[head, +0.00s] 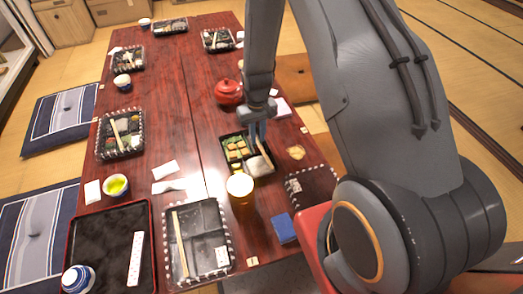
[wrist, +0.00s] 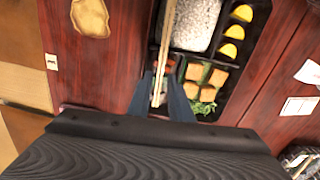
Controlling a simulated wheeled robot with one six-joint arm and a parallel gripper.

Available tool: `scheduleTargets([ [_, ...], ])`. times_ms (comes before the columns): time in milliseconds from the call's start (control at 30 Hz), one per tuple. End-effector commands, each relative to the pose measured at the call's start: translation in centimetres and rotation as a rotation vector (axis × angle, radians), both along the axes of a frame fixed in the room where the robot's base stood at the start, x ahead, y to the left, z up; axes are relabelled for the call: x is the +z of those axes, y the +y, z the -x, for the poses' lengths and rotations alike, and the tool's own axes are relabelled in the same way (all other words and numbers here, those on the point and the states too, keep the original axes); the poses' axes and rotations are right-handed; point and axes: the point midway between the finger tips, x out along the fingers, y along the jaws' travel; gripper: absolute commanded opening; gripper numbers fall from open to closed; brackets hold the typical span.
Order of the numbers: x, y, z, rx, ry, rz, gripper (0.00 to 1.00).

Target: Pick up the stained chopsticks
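A pair of pale wooden chopsticks (wrist: 168,32) lies along the left part of a black bento box (wrist: 225,85) in the wrist view. Their near ends run between my gripper's two dark fingers (wrist: 160,86). The fingers look open, with a small gap on either side of the chopsticks. In the head view my gripper (head: 257,134) points down over the same bento box (head: 226,160), and the chopsticks are mostly hidden there. I cannot make out a stain on them.
The bento holds rice (wrist: 190,22), yellow slices and browned cubes. A tan patch (head: 295,152) lies on the table to the right. A glass of amber drink (head: 240,187), a red teapot (head: 229,92) and a blue item (head: 283,228) stand or lie nearby.

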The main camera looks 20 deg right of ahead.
Motion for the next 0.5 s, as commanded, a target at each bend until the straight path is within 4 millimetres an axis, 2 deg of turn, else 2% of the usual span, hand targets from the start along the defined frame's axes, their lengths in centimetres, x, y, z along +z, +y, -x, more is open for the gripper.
scheduleTargets([
  [33,-0.84,-0.01,0.05,0.0,0.002,0.0,0.19],
  [100,-1.25,-0.01,0.01,0.0,0.0,0.0,0.19],
  [300,-1.23,0.0,0.0,0.0,-0.001,0.0,0.19],
  [433,-1.22,0.0,0.01,0.0,-0.001,0.0,0.0],
  [500,-1.22,0.0,0.01,0.0,-0.001,0.0,0.0],
])
